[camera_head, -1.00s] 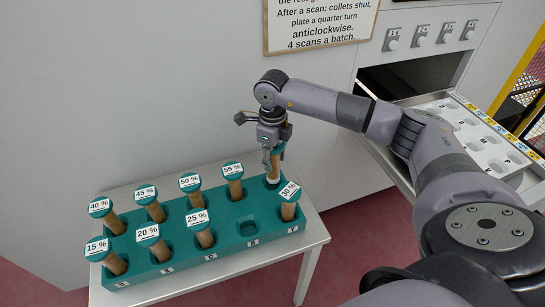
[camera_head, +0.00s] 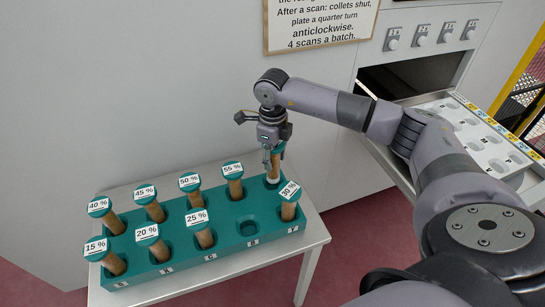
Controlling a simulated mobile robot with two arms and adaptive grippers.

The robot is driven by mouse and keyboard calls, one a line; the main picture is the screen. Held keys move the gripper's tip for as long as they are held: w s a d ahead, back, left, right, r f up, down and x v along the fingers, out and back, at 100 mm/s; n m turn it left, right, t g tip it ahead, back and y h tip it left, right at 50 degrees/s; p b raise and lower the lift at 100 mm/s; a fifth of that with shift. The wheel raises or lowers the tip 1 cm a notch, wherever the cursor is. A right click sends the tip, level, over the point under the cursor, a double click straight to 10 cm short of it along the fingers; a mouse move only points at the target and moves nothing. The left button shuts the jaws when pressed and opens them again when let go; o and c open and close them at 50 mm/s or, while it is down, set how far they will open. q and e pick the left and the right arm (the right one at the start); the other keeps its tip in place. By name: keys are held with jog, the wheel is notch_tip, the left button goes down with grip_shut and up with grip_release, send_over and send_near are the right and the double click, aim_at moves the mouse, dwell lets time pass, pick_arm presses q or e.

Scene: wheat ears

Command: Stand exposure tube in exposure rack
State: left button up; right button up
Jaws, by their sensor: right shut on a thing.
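The teal exposure rack (camera_head: 210,265) stands on a small white table. Several brown tubes with teal caps and percentage labels stand in it, such as the 55 % tube (camera_head: 235,186) and the 30 % tube (camera_head: 288,206). My right gripper (camera_head: 271,162) is above the rack's back right corner, shut on a teal-capped exposure tube (camera_head: 273,173). The tube is upright, its lower end at the back right hole; I cannot tell how deep it sits. A front-row hole (camera_head: 249,228) left of the 30 % tube is empty. My left gripper is not in view.
The white table (camera_head: 313,235) has a narrow bare strip right of the rack. A pulled-out drawer plate (camera_head: 481,138) with several recesses is at the right. A grey wall with a sign (camera_head: 319,22) and knobs stands behind.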

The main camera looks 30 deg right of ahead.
aim_at(273, 170)
jog(key=shift+f, duration=0.1)
jog(key=shift+f+b, duration=2.15)
jog(key=shift+f, duration=0.5)
jog(key=o, duration=1.5)
jog(key=shift+c, duration=0.2)
notch_tip(273, 170, up, 12)
